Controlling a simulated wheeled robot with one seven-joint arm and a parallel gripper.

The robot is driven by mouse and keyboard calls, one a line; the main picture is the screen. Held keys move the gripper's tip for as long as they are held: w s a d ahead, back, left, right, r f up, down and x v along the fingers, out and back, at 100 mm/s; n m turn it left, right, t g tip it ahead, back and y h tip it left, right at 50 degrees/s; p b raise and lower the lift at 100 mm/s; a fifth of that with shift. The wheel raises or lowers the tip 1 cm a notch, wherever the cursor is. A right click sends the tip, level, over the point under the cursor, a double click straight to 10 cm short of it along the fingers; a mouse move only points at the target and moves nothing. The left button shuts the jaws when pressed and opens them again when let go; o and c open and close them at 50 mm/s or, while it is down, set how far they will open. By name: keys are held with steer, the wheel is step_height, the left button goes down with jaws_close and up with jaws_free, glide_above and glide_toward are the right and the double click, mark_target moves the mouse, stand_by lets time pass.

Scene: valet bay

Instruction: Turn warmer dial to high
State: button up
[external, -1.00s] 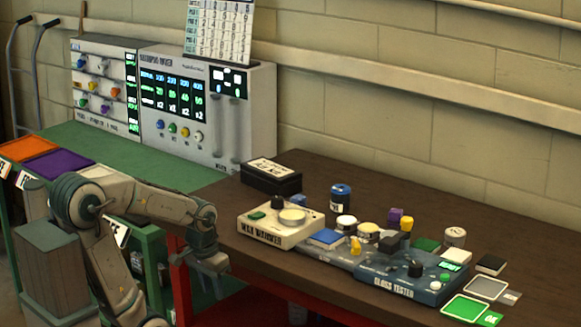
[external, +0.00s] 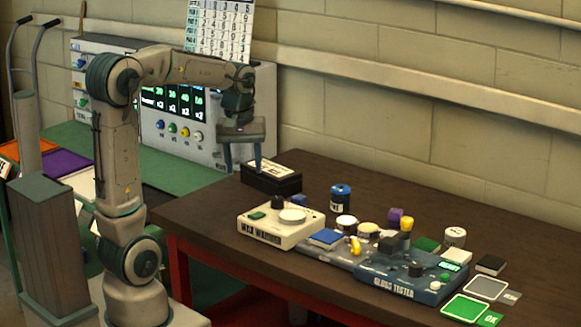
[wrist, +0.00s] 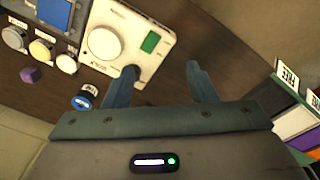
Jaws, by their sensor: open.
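The cream wax warmer (external: 262,238) sits on the brown bench, with a pale round plate (external: 292,216), a green button (external: 257,216) and a dark upright dial (external: 278,202) at its back edge. In the wrist view the warmer (wrist: 153,67) is at the top centre; the dial is largely hidden by or blends with the left finger, and its setting cannot be read. My gripper (external: 243,167) is open and empty, pointing down, above and left of the warmer near the black box. In the wrist view my gripper (wrist: 162,70) has its fingers wide apart.
A black box with a white label (external: 272,180) stands behind the warmer, close to my fingers. A blue-lidded jar (external: 341,199), several small tins and the blue gloss tester (external: 390,280) are to the right. The bench's front left is clear.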

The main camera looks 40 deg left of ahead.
mark_target(277, 198)
steer(key=w+d+r+n+g, duration=0.1)
steer(key=w+r+n, duration=0.1)
steer(key=w+n, duration=0.65)
steer(key=f, duration=0.4)
steer(key=w+f+m, duration=0.1)
steer(key=f, duration=0.4)
steer(key=w+f+m, duration=0.1)
steer(key=f, duration=0.3)
steer(key=shift+f, duration=0.3)
steer(key=c, duration=1)
